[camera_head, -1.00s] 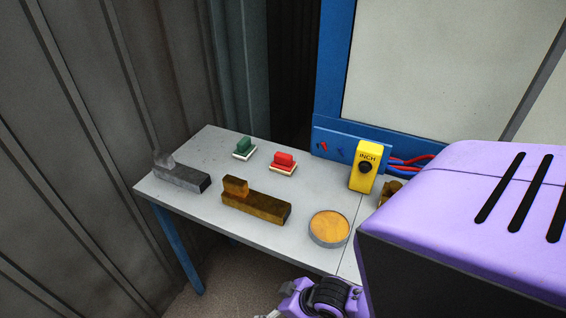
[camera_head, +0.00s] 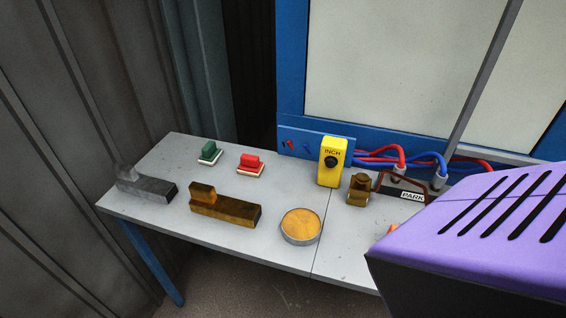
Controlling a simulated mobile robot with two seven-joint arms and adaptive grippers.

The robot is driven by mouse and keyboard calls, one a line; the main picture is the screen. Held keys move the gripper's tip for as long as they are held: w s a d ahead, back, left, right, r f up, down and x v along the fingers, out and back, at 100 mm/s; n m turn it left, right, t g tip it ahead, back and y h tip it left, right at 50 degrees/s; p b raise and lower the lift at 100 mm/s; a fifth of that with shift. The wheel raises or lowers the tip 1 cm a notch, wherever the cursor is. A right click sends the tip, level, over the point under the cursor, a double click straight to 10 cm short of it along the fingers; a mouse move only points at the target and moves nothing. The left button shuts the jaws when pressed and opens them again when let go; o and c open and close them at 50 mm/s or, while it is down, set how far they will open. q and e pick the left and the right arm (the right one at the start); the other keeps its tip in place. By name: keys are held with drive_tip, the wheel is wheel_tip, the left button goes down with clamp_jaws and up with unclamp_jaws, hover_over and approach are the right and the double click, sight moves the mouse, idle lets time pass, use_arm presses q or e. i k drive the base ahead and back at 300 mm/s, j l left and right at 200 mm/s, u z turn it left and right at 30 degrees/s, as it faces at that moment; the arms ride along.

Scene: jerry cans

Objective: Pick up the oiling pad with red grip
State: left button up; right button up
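The oiling pad with red grip (camera_head: 251,163) lies flat on the grey table, near the back and left of the yellow box. It has a red block on top and a pale base. A similar pad with a green grip (camera_head: 209,152) lies just to its left. Neither of my grippers is in view, and nothing touches the red pad.
The table (camera_head: 150,208) also holds a grey metal block (camera_head: 150,190), a brass-coloured block (camera_head: 226,208), a round tin (camera_head: 300,226), a yellow INCH box (camera_head: 331,162) and a brass piece (camera_head: 359,190). Red and blue hoses (camera_head: 400,160) run behind. My purple body part covers the lower right.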

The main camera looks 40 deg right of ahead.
sight(250, 165)
drive_tip(key=i+z, duration=0.1)
drive_tip(key=z, duration=0.8)
drive_tip(key=i+j+z, duration=0.1)
drive_tip(key=z, duration=0.4)
drive_tip(key=i+j, duration=0.4)
drive_tip(key=j, duration=0.25)
